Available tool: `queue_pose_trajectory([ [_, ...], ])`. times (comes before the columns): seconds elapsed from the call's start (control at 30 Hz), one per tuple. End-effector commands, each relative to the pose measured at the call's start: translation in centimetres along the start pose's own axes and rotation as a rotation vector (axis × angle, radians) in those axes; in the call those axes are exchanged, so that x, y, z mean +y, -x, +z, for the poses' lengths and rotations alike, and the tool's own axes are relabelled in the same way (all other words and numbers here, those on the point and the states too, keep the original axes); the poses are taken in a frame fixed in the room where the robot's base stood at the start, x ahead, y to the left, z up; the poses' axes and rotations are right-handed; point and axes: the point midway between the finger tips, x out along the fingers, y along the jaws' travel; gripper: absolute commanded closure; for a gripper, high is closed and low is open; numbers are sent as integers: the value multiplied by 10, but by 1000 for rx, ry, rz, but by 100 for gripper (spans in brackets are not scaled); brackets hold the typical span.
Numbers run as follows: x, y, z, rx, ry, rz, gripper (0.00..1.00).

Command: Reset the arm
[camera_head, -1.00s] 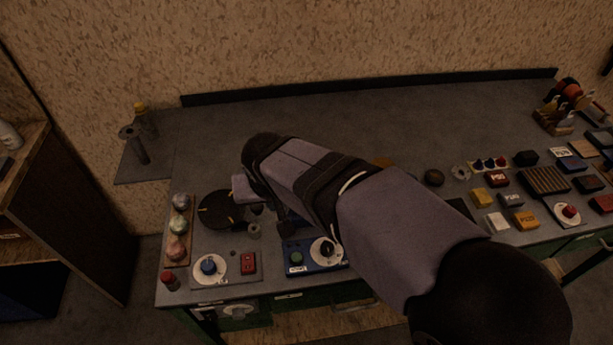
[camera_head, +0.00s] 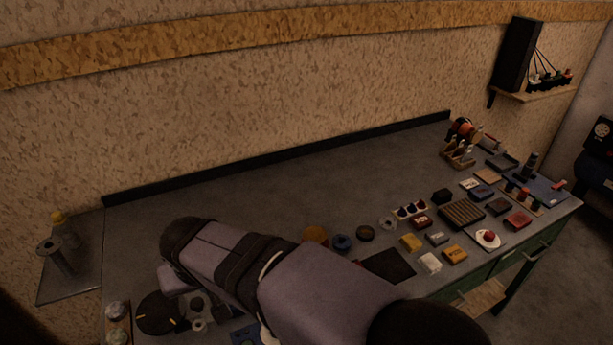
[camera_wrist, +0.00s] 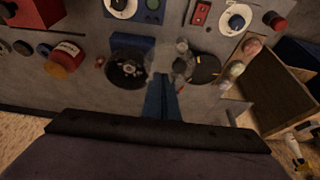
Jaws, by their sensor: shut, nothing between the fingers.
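My arm (camera_head: 310,285) reaches from the lower right over the left part of the grey workbench (camera_head: 260,190) in the head view. Its far end hangs near a black disc with yellow marks (camera_head: 150,313), and the fingers are hidden there. In the wrist view my gripper (camera_wrist: 163,80) shows as blue fingers close together, shut and empty. They point toward the bench between a black round reel (camera_wrist: 127,68) and the black disc (camera_wrist: 205,68). I cannot tell how high the fingertips are above the bench.
Small clear and grey parts (camera_wrist: 181,62) lie close to the fingertips. A wooden shelf (camera_wrist: 268,88) stands beside the bench. Many small blocks and trays, including a ribbed brown one (camera_head: 461,213), crowd the bench's right side. The back middle is clear.

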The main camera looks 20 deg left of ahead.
Motion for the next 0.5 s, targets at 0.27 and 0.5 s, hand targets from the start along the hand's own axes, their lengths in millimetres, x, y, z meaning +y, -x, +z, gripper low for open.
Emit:
queue_pose_trajectory([
  [0.27, -3, -2, 2, -2, 187, -13, 100],
  [0.5, 18, -38, 106, -216, 384, -26, 100],
])
